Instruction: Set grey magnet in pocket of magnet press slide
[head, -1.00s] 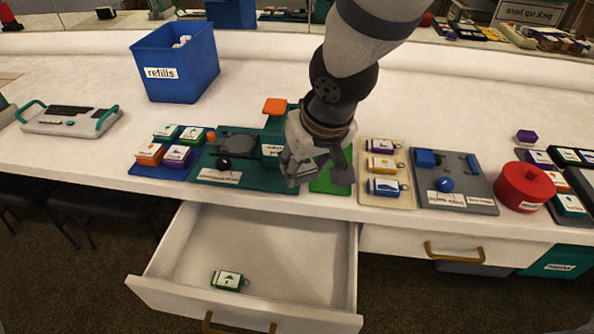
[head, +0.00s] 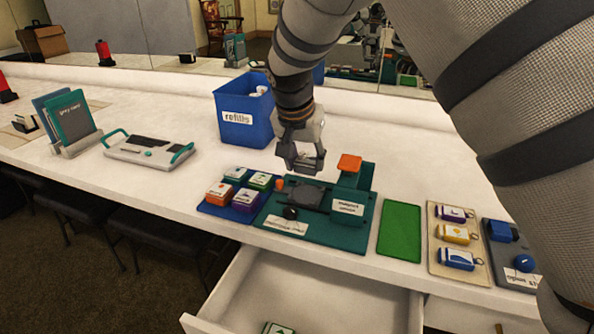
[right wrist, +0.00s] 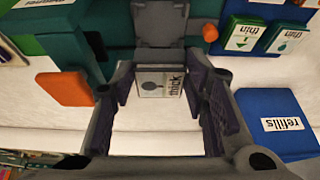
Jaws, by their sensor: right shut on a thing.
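My right gripper (head: 304,166) is shut on the grey magnet, above the back edge of the teal magnet press (head: 340,229). In the right wrist view the grey magnet (right wrist: 160,82) sits between the fingertips (right wrist: 160,95), with its white label reading "thick" facing the camera. The dark grey slide (head: 307,194) of the press is just in front of and below the gripper; it also shows in the right wrist view (right wrist: 159,30). The magnet is apart from the slide in the head view. My left gripper is not in view.
The press's orange-topped post (head: 349,163) stands right of the gripper. The blue refills bin (head: 246,125) is behind left. A blue tray (head: 215,211) of labelled blocks is left of the press, a green mat (head: 400,232) right. The drawer (head: 315,290) is open in front.

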